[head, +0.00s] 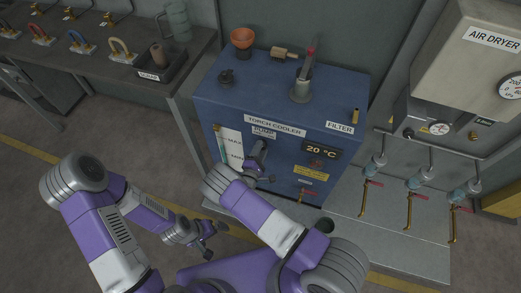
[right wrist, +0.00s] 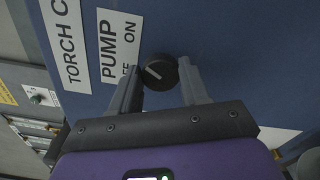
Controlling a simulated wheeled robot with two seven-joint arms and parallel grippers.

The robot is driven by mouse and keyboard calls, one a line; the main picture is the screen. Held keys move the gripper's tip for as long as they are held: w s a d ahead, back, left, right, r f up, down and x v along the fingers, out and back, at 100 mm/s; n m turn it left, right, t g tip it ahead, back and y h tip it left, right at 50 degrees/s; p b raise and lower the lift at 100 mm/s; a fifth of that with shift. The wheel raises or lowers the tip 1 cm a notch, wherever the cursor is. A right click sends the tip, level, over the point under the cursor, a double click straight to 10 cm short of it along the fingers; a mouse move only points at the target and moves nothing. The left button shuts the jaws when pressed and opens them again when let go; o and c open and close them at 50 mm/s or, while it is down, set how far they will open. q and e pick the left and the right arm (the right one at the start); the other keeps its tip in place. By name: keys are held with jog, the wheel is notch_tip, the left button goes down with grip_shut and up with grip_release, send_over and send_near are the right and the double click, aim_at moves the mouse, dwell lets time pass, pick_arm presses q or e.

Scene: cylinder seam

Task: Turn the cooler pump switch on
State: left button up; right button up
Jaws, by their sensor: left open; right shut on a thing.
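The pump switch, a round black knob with a pale pointer line (right wrist: 160,72), sits on the front of the blue torch cooler (head: 215,103), beside the PUMP OFF/ON label (right wrist: 117,50). My right gripper (right wrist: 163,72) is shut on the knob, one finger on each side of it. In the head view my right gripper (head: 261,147) is at the cooler front just under the pump label (head: 263,132), and the knob is hidden there. Part of the word OFF is covered by a finger. My left gripper (head: 213,240) is open and empty, low over the floor.
On the cooler top stand an orange funnel (head: 242,38), a torch in a holder (head: 301,88) and small fittings. A 20 °C display (head: 321,151) is to the right of my right gripper. Pipes with red-handled valves (head: 368,183) hang further right. A workbench (head: 100,62) stands left.

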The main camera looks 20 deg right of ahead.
jog(key=shift+m, duration=0.6)
jog(key=shift+f, duration=0.1)
jog(key=o, duration=1.1)
jog(key=shift+c, duration=0.2)
jog(key=p+v, duration=0.1)
jog(key=v, duration=0.6)
jog(key=shift+s+a+p, duration=0.2)
jog(key=shift+s+p, duration=0.05)
jog(key=shift+p, duration=0.1)
